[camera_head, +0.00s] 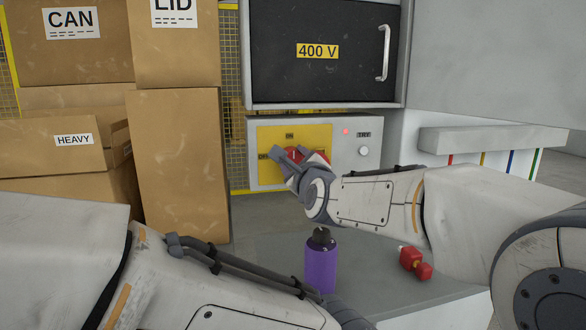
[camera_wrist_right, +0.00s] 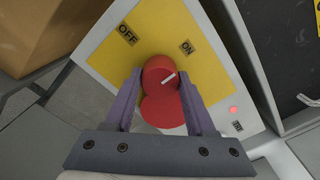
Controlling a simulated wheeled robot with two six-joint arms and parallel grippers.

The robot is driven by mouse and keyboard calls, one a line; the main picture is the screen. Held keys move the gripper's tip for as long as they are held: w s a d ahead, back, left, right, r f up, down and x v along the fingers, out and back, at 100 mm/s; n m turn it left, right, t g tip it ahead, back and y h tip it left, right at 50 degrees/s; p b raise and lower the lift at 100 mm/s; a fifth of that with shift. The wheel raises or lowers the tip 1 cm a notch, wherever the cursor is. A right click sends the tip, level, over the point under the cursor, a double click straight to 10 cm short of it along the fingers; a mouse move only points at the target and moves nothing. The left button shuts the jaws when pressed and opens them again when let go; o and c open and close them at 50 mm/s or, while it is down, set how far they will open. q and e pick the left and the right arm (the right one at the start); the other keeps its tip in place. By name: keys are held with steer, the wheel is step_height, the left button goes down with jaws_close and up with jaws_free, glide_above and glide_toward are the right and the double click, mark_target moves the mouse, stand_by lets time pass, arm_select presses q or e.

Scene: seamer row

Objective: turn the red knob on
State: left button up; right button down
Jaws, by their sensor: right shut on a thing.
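The red knob (camera_wrist_right: 158,72) sits on a yellow plate (camera_wrist_right: 95,58) with an OFF label (camera_wrist_right: 127,35) and an ON label (camera_wrist_right: 186,46). In the wrist view its white mark slants to the upper right, on the ON label's side. My right gripper (camera_wrist_right: 160,88) has its two fingers on either side of the knob, shut on it. In the head view my right gripper (camera_head: 290,158) covers much of the knob (camera_head: 318,157). My left arm crosses the bottom of the head view, and its gripper is out of the picture.
A red light (camera_head: 346,131) glows beside the yellow plate, near a small grey dial (camera_head: 364,151). A purple bottle (camera_head: 320,262) and a red object (camera_head: 414,263) are on the grey surface below my right arm. Cardboard boxes (camera_head: 178,165) stand at left.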

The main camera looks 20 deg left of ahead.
steer(key=shift+f, duration=0.1)
stand_by(0.3)
steer(key=shift+c, duration=1.1)
jaws_free()
steer(key=b+v, duration=0.1)
steer(key=v, duration=0.9)
steer(key=shift+s+d, duration=0.15)
steer(key=shift+s, duration=0.05)
